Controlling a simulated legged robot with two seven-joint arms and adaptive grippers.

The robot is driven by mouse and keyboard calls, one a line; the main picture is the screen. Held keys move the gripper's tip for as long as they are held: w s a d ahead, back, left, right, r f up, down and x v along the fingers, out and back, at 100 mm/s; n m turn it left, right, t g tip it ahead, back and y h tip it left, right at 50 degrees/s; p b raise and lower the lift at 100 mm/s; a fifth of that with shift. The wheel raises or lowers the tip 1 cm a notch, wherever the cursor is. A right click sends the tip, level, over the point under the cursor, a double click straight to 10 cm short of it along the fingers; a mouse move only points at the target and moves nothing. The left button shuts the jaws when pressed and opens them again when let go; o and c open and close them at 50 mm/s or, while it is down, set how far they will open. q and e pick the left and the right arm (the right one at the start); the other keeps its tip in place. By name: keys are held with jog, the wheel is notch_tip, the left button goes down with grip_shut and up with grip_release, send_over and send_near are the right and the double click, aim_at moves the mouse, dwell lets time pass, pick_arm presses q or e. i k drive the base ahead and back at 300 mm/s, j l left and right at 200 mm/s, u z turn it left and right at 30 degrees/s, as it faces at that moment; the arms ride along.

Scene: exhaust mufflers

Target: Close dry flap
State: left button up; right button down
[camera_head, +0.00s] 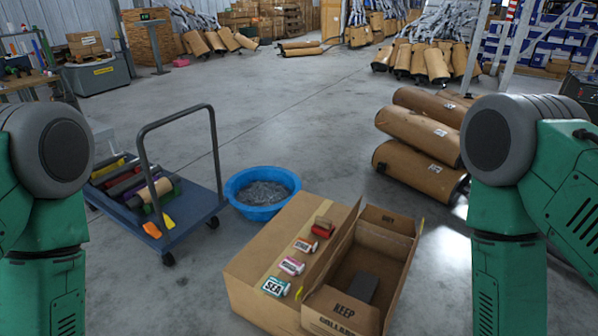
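An open brown carton (371,255) stands at the lower middle right. Its far flap (385,218) is raised and bears small dark lettering that may read DRY; it is too small to be sure. The near flap (349,311) reads KEEP, with COLLARS lettered below it on the carton. A long side panel (331,247) stands up along the left. A dark block (361,287) lies inside. My green arms show at both picture edges, but neither gripper is in view.
A closed carton top (262,258) beside the open one bears several small labelled items, one reading SEA (276,287). A blue basin (262,192) and a loaded blue cart (164,205) stand left. Stacked brown cylinders (419,143) lie behind right.

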aim_at(390, 221)
jog(key=k, duration=0.65)
jog(key=k+u, duration=0.2)
jog(key=u, duration=0.2)
jog(key=k+j+u, duration=0.1)
jog(key=u, duration=0.3)
jog(key=k+j+u, duration=0.15)
jog(key=k+u, duration=0.2)
jog(key=i+l+u, duration=0.15)
jog(key=l+u, duration=0.25)
jog(key=l, duration=0.55)
jog(key=l+u, duration=0.4)
jog(key=l, duration=1.45)
jog(key=k+l, duration=0.15)
jog(key=l, duration=1.75)
jog(key=k+l, duration=0.15)
jog(key=l, duration=0.8)
